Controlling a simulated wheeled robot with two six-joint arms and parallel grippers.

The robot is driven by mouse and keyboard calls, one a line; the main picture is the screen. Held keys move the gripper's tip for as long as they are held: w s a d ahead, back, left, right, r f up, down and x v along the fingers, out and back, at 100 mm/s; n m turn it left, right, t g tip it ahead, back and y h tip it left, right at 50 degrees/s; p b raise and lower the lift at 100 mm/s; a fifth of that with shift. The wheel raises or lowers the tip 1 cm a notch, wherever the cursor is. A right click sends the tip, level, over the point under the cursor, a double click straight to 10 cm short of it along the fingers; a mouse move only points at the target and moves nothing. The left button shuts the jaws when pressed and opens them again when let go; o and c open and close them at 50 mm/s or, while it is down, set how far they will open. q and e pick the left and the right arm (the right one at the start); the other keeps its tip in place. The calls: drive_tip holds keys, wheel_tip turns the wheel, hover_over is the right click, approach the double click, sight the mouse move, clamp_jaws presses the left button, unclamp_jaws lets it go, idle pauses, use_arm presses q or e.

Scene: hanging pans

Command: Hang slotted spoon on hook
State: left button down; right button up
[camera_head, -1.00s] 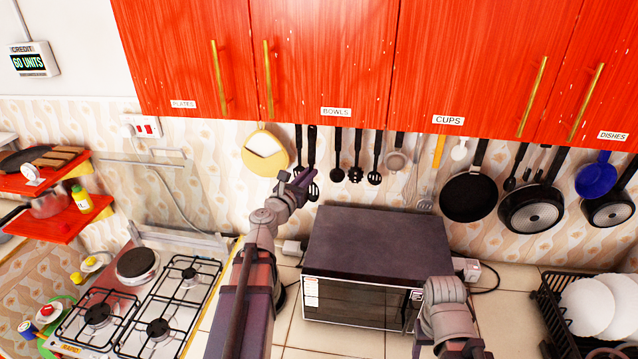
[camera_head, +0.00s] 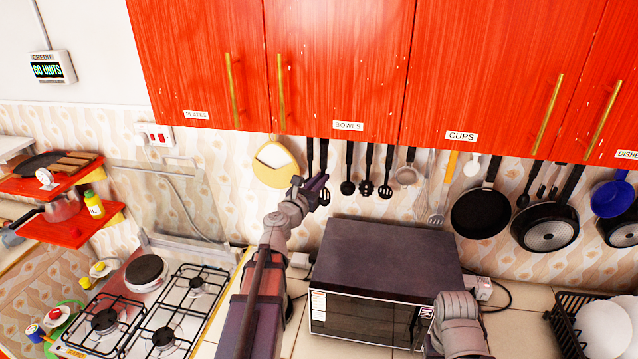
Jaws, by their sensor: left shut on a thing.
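The slotted spoon (camera_head: 324,198) is black, with its long handle upright just under the cabinet labelled BOWLS and its slotted head low beside my gripper. My left gripper (camera_head: 315,186) is shut on it, near the lower handle. The jaws partly hide the spoon and a black handle (camera_head: 310,154) just left of it. The hooks sit under the cabinet edge, too small to make out, so I cannot tell whether the spoon's top is on one. My right gripper is not in view; only part of my right arm shows at the bottom.
A yellow-rimmed pan or board (camera_head: 276,166) hangs left of the spoon. A ladle (camera_head: 347,187), another slotted utensil (camera_head: 386,190) and several pans, including a black frying pan (camera_head: 480,213), hang to the right. A microwave (camera_head: 385,265) stands below, with a gas hob (camera_head: 150,310) at left.

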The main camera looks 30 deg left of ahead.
use_arm(q)
drive_tip(key=w+a+f+b, duration=0.1)
drive_tip(key=w+a, duration=0.1)
drive_tip(key=w, duration=0.6)
drive_tip(key=shift+w+f, duration=0.2)
drive_tip(key=shift+f, duration=0.1)
idle(0.6)
drive_tip(key=shift+a, duration=0.1)
idle(0.4)
drive_tip(key=c, duration=0.8)
unclamp_jaws()
drive_tip(key=shift+c, duration=0.2)
drive_tip(key=s, duration=0.7)
drive_tip(key=shift+s+b, duration=0.3)
drive_tip(key=shift+s, duration=0.1)
